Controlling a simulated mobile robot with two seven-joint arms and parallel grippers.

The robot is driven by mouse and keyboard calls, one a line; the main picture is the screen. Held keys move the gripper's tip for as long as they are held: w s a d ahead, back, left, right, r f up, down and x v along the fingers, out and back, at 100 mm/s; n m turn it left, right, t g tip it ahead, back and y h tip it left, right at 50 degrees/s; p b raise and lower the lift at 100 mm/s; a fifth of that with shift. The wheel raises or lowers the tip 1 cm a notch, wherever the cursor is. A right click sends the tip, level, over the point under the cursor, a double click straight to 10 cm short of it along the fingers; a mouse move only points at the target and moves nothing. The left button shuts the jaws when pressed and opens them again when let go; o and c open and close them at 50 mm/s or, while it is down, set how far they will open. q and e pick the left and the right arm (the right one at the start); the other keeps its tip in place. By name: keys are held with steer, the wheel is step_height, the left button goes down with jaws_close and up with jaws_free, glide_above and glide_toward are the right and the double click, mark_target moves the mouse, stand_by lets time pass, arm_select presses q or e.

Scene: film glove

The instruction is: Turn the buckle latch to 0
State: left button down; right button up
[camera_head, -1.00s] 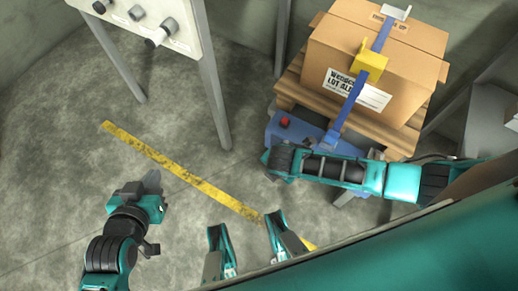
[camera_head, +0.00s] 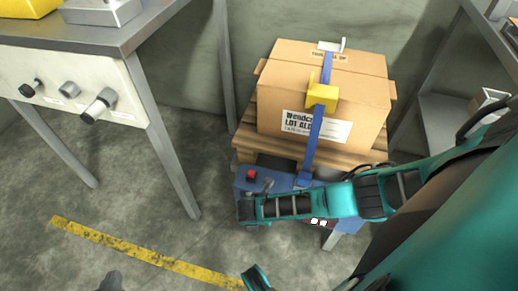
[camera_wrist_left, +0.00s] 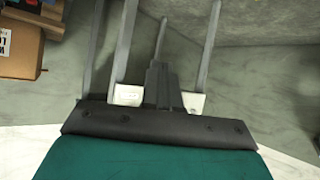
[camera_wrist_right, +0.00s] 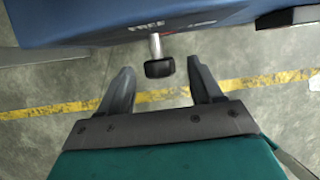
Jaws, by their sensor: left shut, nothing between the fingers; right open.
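The yellow buckle (camera_head: 322,96) sits on a blue strap (camera_head: 313,135) at the top front edge of a cardboard box (camera_head: 280,85). A narrow yellow piece, apparently its latch, stands up at its left side. The 0 mark cannot be read. My left gripper (camera_wrist_left: 158,70) is shut and empty; in the head view only its dark tip (camera_head: 112,281) shows at the bottom edge, far from the buckle. My right gripper (camera_wrist_right: 160,72) is open and empty, below a blue unit; a black-knobbed lever (camera_wrist_right: 159,67) appears between its fingertips, not held.
The box stands on a wooden pallet (camera_head: 243,140). A blue unit (camera_head: 250,186) with a red button is in front, behind my right arm. A workbench (camera_head: 145,30) with knobs stands left, a grey rack (camera_head: 450,120) right. The floor near the yellow stripe (camera_head: 140,256) is clear.

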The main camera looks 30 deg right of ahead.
steer(key=shift+w+d+f, duration=0.15)
steer(key=shift+w+f, duration=0.05)
steer(key=shift+f, duration=0.4)
steer(key=shift+c, duration=0.4)
steer(key=c, duration=1)
arm_select(q)
steer(key=shift+w+d, duration=0.1)
steer(key=shift+w, duration=0.1)
